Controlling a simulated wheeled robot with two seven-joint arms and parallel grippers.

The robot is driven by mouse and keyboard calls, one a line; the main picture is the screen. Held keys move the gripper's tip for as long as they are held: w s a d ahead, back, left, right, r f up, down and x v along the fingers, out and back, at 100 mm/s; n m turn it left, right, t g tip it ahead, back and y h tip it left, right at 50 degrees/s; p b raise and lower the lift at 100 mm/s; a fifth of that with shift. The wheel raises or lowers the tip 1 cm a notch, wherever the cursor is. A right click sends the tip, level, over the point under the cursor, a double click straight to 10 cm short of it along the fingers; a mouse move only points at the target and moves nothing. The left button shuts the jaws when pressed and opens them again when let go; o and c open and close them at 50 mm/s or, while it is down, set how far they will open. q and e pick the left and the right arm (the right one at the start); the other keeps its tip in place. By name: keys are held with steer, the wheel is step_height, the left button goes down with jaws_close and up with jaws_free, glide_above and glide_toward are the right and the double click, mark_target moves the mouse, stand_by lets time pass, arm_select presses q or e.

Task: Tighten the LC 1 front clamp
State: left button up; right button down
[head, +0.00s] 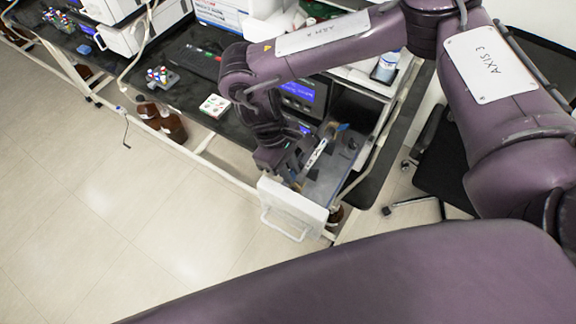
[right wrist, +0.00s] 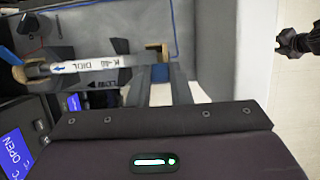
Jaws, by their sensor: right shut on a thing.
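A column with a white label (right wrist: 90,64) lies across the oven compartment in the right wrist view. It also shows in the head view (head: 316,154), slanting towards the front. A tan bracket (right wrist: 157,50) holds its right end in the wrist view, with a blue clamp piece (right wrist: 160,74) just below the bracket. My right gripper (right wrist: 162,78) is shut on this blue piece, a finger on each side. In the head view my right gripper (head: 293,178) is at the column's front end and hides the clamp. The label's name is only partly readable. My left gripper is not in view.
The white open door with a handle (head: 290,211) stands at the front of the compartment. A screen reading OPEN (right wrist: 16,150) is beside it. A second tan bracket (right wrist: 18,74) holds the column's other end.

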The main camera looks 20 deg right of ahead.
mark_target(301, 188)
steer(key=shift+s+d+r+t+y, duration=0.15)
steer(key=shift+s+d+t+y, duration=0.15)
steer(key=shift+t+y, duration=0.15)
steer(key=shift+s+d+t+y, duration=0.4)
steer(key=shift+t+y, duration=0.25)
steer(key=shift+t, duration=0.2)
steer(key=shift+s+d+t+y+b, duration=0.3)
steer(key=shift+s+t+y, duration=0.2)
steer(key=shift+t+y, duration=0.45)
steer(key=shift+t, duration=0.25)
steer(key=c, duration=1.3)
jaws_free()
